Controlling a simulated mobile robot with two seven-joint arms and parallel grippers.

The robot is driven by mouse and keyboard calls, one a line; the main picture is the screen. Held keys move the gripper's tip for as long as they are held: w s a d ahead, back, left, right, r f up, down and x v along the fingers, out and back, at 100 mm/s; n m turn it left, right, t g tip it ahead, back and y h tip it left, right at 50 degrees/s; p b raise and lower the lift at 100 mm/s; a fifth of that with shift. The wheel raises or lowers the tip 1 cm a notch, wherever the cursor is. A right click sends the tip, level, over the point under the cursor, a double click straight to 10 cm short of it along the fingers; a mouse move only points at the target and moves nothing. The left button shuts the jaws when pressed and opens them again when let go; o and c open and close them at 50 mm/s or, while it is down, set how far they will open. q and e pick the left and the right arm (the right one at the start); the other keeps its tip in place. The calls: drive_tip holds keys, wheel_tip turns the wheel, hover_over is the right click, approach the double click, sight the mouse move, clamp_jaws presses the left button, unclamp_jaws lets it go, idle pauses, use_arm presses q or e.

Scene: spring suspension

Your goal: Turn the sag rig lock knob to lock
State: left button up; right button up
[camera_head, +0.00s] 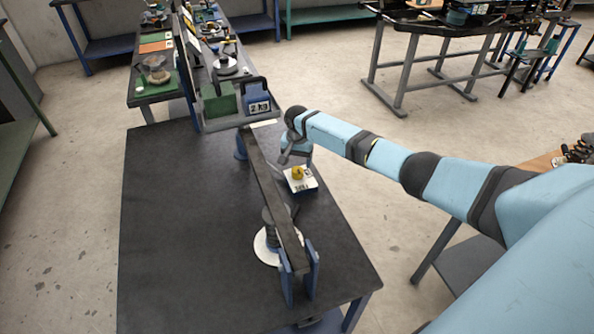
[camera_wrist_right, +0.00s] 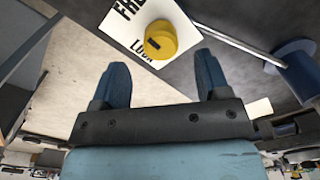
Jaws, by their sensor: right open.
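The yellow lock knob (camera_head: 298,173) sits on a white label plate (camera_head: 304,186) on the dark bench, beside the sag rig's long beam (camera_head: 268,184). In the right wrist view the round knob (camera_wrist_right: 161,39) has a short dark mark near its left side. The plate (camera_wrist_right: 178,17) there carries the words FREE and LOCK, partly cut off or covered. I cannot tell which word the mark points to. My right gripper (camera_wrist_right: 162,78) is open and empty, its fingers apart and just short of the knob in that view. My left gripper is not in view.
The beam rests on blue posts (camera_head: 308,272), with a spring over a white disc (camera_head: 264,247). A tray with a green block (camera_head: 219,99) and a blue 2 kg weight (camera_head: 257,93) stands at the beam's far end. The bench's left side (camera_head: 175,230) is clear.

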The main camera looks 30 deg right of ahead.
sight(298, 170)
drive_tip(key=shift+f, duration=2.7)
drive_tip(key=c, duration=0.9)
